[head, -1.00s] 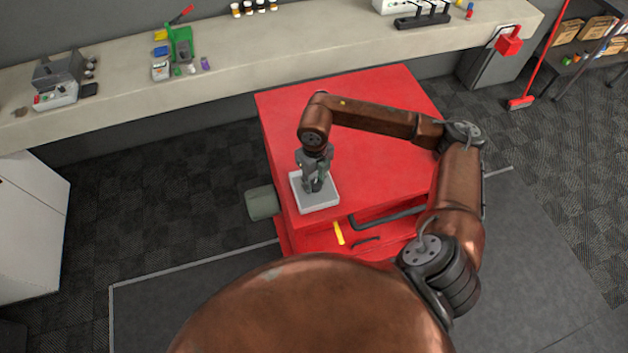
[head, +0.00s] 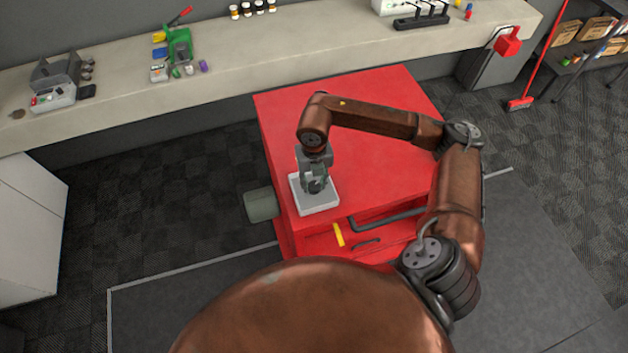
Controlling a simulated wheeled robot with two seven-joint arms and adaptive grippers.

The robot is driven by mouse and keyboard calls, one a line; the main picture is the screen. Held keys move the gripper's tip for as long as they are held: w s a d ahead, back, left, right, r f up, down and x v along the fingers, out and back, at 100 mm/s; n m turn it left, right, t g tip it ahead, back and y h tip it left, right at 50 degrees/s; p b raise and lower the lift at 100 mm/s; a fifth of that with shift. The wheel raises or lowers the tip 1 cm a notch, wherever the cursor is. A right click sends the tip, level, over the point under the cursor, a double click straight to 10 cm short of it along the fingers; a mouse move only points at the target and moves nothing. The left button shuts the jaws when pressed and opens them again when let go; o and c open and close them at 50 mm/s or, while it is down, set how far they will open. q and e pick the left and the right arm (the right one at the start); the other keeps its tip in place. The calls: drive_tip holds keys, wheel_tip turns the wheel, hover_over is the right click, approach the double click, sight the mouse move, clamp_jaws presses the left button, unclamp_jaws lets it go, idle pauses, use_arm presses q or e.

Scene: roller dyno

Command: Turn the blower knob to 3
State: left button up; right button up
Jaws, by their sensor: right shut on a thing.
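My right gripper (head: 315,186) points down over a small white panel (head: 317,206) on the front left corner of the red cabinet top (head: 375,110). It is shut on a small dark thing at the panel, which looks like the blower knob. The fingers cover most of the knob, so its marks and pointer cannot be read. My right arm reaches in from the right and bends over the cabinet top. My left gripper is not in view.
A long bench (head: 250,52) with small items runs behind. Most of the cabinet top is clear.

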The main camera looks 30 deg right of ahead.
drive_tip(key=o, duration=1.1)
